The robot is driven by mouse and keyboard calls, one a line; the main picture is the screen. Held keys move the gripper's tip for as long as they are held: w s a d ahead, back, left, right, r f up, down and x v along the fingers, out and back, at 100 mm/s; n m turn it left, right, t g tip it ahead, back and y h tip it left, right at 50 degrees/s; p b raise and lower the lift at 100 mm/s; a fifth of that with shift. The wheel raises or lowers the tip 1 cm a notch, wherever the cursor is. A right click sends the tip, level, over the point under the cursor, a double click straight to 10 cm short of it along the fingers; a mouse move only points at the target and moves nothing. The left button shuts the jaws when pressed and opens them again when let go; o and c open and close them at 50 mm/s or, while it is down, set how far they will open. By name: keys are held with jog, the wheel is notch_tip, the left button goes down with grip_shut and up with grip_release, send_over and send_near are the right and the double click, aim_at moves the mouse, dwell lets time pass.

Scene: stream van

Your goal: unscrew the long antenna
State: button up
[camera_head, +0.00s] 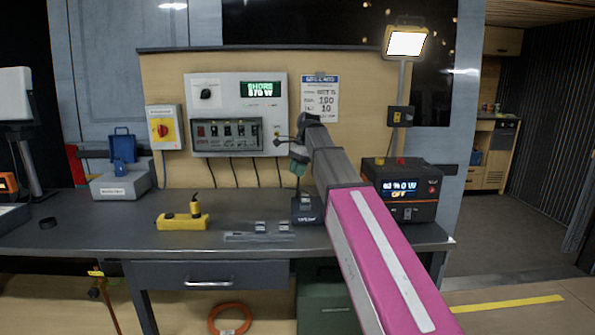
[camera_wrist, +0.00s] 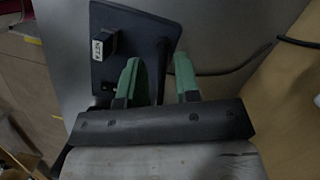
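A dark box (camera_head: 307,212) stands on the bench below my gripper. In the wrist view this box (camera_wrist: 113,70) carries a stub with a white label. My gripper (camera_head: 299,170) is pointed down just above the box, and its green fingers (camera_wrist: 158,75) show in the wrist view. The fingers are apart. A thin dark upright piece (camera_wrist: 160,82), which looks like an antenna, shows between them with gaps on both sides. Its full length is hidden, and I cannot tell whether it is the long one.
A yellow power strip (camera_head: 182,222) and small flat pieces (camera_head: 260,227) lie on the dark bench (camera_head: 100,235). A control panel (camera_head: 236,112) with cables hangs behind. A cable (camera_wrist: 235,66) runs near the fingers.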

jog(key=shift+m, duration=0.3)
jog(key=m+t, duration=0.1)
jog(key=m, duration=0.2)
jog(key=shift+m, duration=0.3)
jog(key=shift+y, duration=0.3)
jog(key=shift+m+t, duration=0.3)
jog(key=shift+m, duration=0.5)
jog(key=shift+w+m+t, duration=0.15)
jog(key=shift+m+t, duration=0.15)
jog(key=shift+m, duration=0.9)
jog(key=m+t, duration=0.1)
jog(key=m, duration=0.3)
jog(key=shift+w, duration=0.1)
